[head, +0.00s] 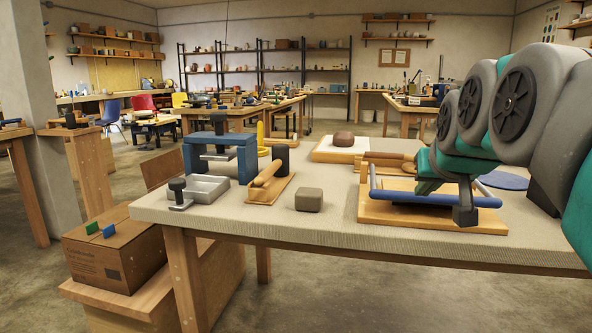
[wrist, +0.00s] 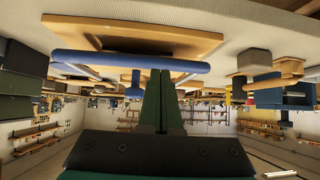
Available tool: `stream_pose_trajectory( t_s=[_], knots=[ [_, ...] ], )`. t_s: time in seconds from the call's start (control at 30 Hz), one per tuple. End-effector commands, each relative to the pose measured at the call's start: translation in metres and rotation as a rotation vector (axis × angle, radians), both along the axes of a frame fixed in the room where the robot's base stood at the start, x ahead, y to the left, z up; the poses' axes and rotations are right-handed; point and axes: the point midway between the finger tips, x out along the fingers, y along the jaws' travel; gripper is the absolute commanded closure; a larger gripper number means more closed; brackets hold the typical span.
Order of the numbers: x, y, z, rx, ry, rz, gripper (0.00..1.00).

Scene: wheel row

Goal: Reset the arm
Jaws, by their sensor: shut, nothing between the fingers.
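My arm comes in from the right in the head view, with large grey and teal joints. My gripper (head: 428,180) is low over the wooden board (head: 400,215) that carries a blue bar (head: 400,199). In the wrist view my gripper (wrist: 160,74) shows two dark green fingers pressed together with nothing between them. The blue bar (wrist: 100,60) crosses behind the fingers there; I cannot tell whether they touch it. That view is upside down, with the table top at the upper edge. Part of the board is hidden behind my arm.
A blue press frame (head: 220,155), a metal tray (head: 207,189), a wooden roller stand (head: 268,188) and a grey-brown block (head: 309,200) stand on the table's left half. A brown lump lies on a white slab (head: 340,150) behind. A cardboard box (head: 115,250) sits lower left.

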Motion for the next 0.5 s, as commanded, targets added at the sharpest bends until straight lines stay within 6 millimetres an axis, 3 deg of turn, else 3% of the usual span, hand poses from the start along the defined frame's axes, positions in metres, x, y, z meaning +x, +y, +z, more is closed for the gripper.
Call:
stream_pose_trajectory(
  t_s=[0.1, 0.2, 0.4, 0.5],
  knots=[
    [-0.036, 0.03, -0.069, 0.043, 0.198, 0.047, 1.0],
    [-0.073, 0.053, -0.123, 0.07, 0.36, 0.082, 1.0],
    [-0.172, 0.087, -0.213, 0.099, 0.688, 0.144, 1.0],
    [-0.221, 0.097, -0.243, 0.101, 0.831, 0.168, 1.0]
  ],
)
